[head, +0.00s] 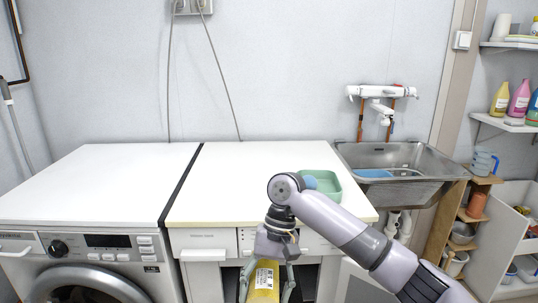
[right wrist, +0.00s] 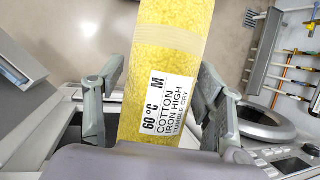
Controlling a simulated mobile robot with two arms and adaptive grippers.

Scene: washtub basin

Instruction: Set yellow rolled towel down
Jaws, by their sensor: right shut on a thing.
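The yellow rolled towel (head: 263,283) hangs from my right gripper (head: 266,271) at the bottom of the head view, in front of the cabinet's front edge. In the right wrist view the towel (right wrist: 168,55) stretches away between the two fingers of the right gripper (right wrist: 160,105), which is shut on it. A white care label with black print and a pale band show on the towel. Its far end is cut off by the picture's edge. My left gripper is not in view.
White countertops (head: 230,175) over the washing machine (head: 95,265) and cabinet are mostly clear. A green basin (head: 335,186) stands at the right end, partly behind my right arm. A steel sink (head: 425,165) and shelves with bottles (head: 519,98) are further right.

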